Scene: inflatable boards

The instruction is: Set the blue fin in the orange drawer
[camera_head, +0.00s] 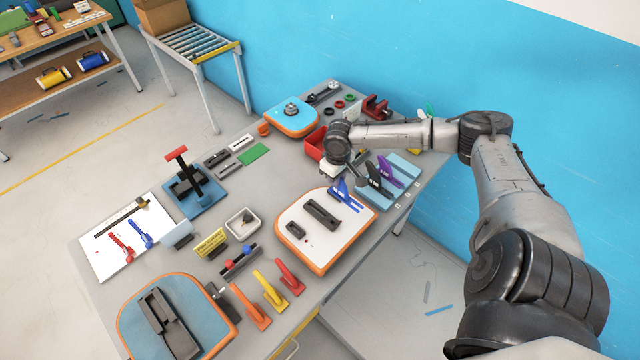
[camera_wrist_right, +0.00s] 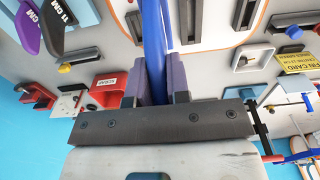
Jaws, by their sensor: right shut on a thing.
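The blue fin (camera_head: 343,194) is in my right gripper (camera_head: 346,182), just behind the white orange-edged board (camera_head: 350,235). In the right wrist view the blue fin (camera_wrist_right: 154,45) stands between the two purple finger pads of the right gripper (camera_wrist_right: 160,75), which is shut on it. In the head view the fin's lower end is close to the light blue rack, and I cannot tell if it touches. I cannot make out an orange drawer for certain; a yellow handle-like edge (camera_head: 291,349) shows below the table's front. My left gripper is out of view.
A black fin (camera_head: 374,174) and a purple fin (camera_head: 386,170) stand in the light blue rack (camera_head: 404,165). A red scrap bin (camera_head: 314,145) lies behind my right wrist.

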